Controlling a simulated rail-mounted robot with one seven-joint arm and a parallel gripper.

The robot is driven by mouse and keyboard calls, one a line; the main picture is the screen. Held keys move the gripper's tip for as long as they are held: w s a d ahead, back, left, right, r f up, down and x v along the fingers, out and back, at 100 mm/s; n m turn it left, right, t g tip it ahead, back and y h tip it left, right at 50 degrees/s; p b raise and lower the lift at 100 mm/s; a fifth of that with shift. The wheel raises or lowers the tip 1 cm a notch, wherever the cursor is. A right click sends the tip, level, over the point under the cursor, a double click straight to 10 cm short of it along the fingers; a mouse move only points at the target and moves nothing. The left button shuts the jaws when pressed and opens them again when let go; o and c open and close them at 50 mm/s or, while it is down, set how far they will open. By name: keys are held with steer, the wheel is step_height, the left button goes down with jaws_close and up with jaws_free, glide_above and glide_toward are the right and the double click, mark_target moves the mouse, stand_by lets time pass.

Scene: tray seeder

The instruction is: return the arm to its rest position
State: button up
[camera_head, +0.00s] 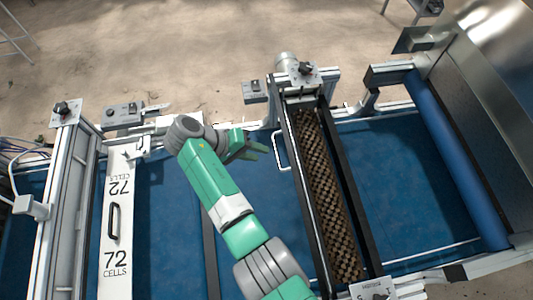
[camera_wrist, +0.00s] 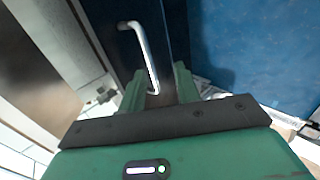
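My green arm reaches up across the blue belt in the head view. My gripper (camera_head: 258,150) is at its end, beside the white bar handle (camera_head: 280,150) on the near side of the long brush unit (camera_head: 329,195). In the wrist view my gripper (camera_wrist: 159,83) has its two green fingers apart, with a gap between them. The same handle (camera_wrist: 142,50) shows beyond the fingers, its lower end seen in the gap. I see nothing gripped. Whether a finger touches the handle, I cannot tell.
A white plate marked "72 CELLS" (camera_head: 116,238) with a black handle spans the belt at left. A blue roller (camera_head: 452,150) and metal hopper are at right. Small control boxes (camera_head: 122,115) line the far rail. The blue belt (camera_head: 165,220) is bare around my arm.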

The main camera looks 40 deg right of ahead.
steer(key=v, duration=0.2)
steer(key=shift+w+a+r, duration=0.15)
steer(key=shift+a+r, duration=0.05)
steer(key=shift+r, duration=0.15)
